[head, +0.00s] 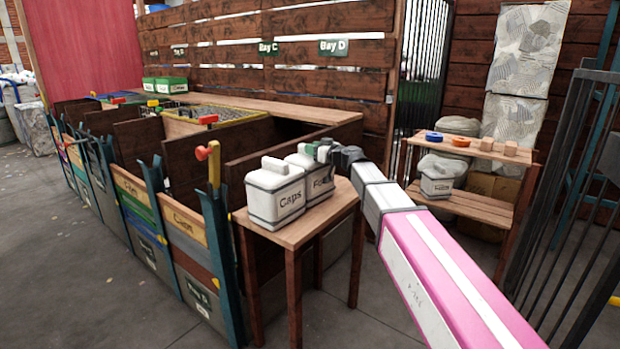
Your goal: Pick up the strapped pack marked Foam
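A white pack with a top handle and a label starting "Fo" (318,185) stands on a small wooden table (285,235). The end of its label is hidden. My gripper (322,151) is at its handle, reaching in from the right. The fingers are too small and overlapped to tell whether they are closed on it. A similar white pack marked "Caps" (276,198) stands close beside it on the left. Another white pack (437,180) sits on the shelf at right; its small label is hard to read.
Wooden bins (185,215) with labelled fronts and blue posts stand left of the table. The wooden shelf (480,205) also holds a blue ring (434,137), an orange ring (460,142) and small blocks. Dark metal bars (570,200) stand at far right.

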